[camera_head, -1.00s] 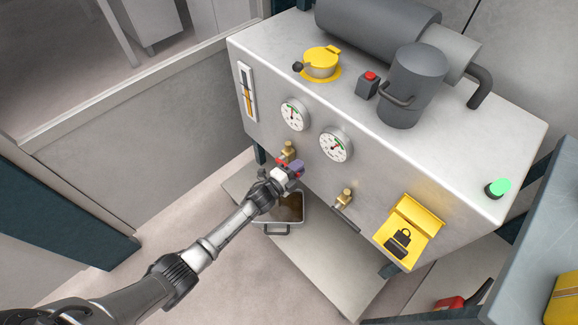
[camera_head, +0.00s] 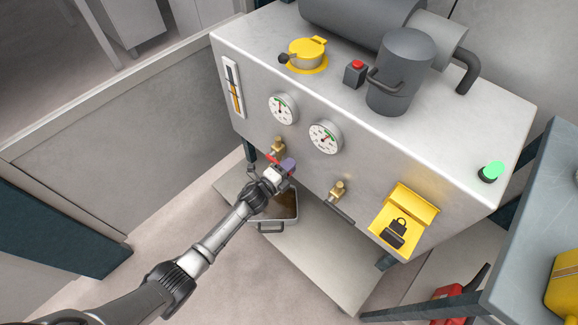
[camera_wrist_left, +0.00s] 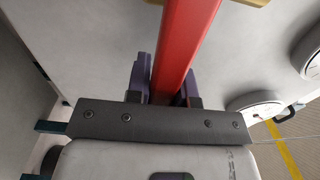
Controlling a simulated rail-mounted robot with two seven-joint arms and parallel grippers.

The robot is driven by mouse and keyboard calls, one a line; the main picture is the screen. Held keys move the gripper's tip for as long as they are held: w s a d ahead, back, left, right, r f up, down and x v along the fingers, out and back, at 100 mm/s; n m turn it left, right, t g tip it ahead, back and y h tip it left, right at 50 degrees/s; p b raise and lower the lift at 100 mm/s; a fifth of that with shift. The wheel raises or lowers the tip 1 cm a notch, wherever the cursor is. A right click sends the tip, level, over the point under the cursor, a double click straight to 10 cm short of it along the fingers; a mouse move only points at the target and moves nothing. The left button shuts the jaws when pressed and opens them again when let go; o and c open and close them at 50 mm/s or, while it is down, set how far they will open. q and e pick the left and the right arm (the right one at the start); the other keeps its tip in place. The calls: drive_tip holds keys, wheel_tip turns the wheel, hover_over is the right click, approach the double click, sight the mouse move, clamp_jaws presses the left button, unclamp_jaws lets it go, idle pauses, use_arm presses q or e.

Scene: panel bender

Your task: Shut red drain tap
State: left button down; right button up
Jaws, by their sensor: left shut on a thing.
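The red drain tap (camera_head: 273,158) has a brass body (camera_head: 278,146) on the front face of the grey machine, below the left gauge. In the left wrist view its red lever (camera_wrist_left: 183,45) runs between the two purple fingers. My left gripper (camera_head: 288,167) is shut on this red lever, and it hides most of the lever in the head view. The left wrist view also shows my gripper (camera_wrist_left: 165,88) close up, with the machine's pale face behind. My right gripper does not show.
A pan with brown liquid (camera_head: 284,205) sits on the lower shelf (camera_head: 320,258) under the tap. A second brass tap with a dark lever (camera_head: 338,190) is to the right. A yellow lock box (camera_head: 405,215) and two gauges (camera_head: 325,137) are on the same face.

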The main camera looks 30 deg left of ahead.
use_arm(q)
drive_tip(key=c, duration=1)
unclamp_jaws()
drive_tip(key=shift+f, duration=0.1)
drive_tip(key=p+v, duration=0.4)
drive_tip(key=v, duration=1)
drive_tip(key=shift+p, duration=0.3)
